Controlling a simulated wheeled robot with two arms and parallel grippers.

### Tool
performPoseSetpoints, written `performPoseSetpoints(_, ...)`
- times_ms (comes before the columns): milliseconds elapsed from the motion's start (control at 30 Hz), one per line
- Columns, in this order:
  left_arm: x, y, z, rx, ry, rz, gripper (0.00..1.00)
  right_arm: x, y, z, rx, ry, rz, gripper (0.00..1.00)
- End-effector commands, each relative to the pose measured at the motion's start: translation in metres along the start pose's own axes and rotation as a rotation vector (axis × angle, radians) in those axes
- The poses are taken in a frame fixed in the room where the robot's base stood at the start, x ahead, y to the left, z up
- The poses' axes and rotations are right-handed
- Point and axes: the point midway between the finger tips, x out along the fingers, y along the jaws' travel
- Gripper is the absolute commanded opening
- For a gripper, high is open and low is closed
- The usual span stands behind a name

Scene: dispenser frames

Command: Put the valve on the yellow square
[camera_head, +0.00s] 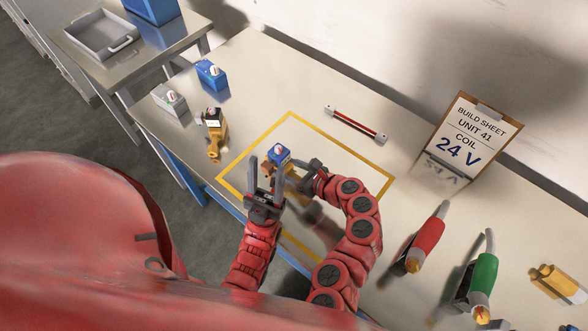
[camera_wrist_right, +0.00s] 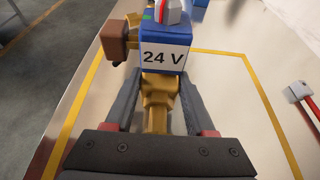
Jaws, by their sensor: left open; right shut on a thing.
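A brass valve with a blue coil (camera_head: 279,154) is over the area inside the yellow square outline (camera_head: 340,143). In the right wrist view the blue coil (camera_wrist_right: 164,56) reads "24 V", and the brass body (camera_wrist_right: 157,95) lies between the fingers. My right gripper (camera_head: 296,178) is shut on this valve. I cannot tell whether the valve touches the table. My left gripper (camera_head: 266,176) is open, its fingers pointing up beside the valve and partly covering it. The yellow outline (camera_wrist_right: 85,90) also shows in the right wrist view.
A brass valve with a black coil (camera_head: 213,132), a blue coil unit (camera_head: 211,75) and a grey one (camera_head: 170,100) stand left. A red-and-white bar (camera_head: 356,124) lies behind. A clipboard (camera_head: 470,140) reads "COIL 24 V". Red (camera_head: 428,240) and green (camera_head: 483,272) tools stand right.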

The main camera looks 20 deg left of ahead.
Motion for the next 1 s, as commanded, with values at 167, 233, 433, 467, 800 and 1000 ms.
performPoseSetpoints(167,-0.021,0.001,0.004,0.0,0.0,0.0,0.5,0.006,-0.008,-0.014,-0.002,-0.003,-0.003,0.0)
performPoseSetpoints(233,-0.034,0.002,0.006,0.0,0.0,0.0,0.5,0.012,-0.01,-0.023,-0.002,-0.004,-0.005,0.0)
performPoseSetpoints(433,-0.045,0.002,0.008,0.0,0.0,0.0,0.5,0.017,-0.014,-0.032,0.0,-0.004,-0.008,0.0)
performPoseSetpoints(467,-0.044,0.002,0.007,0.0,0.0,0.0,0.5,0.017,-0.014,-0.031,0.001,-0.004,-0.008,0.0)
performPoseSetpoints(800,-0.043,0.002,0.007,0.0,0.0,0.0,0.5,0.016,-0.013,-0.031,0.001,-0.001,-0.007,0.76)
performPoseSetpoints(1000,-0.043,0.002,0.007,0.0,0.0,0.0,0.5,0.016,-0.013,-0.032,0.001,-0.001,-0.007,0.85)
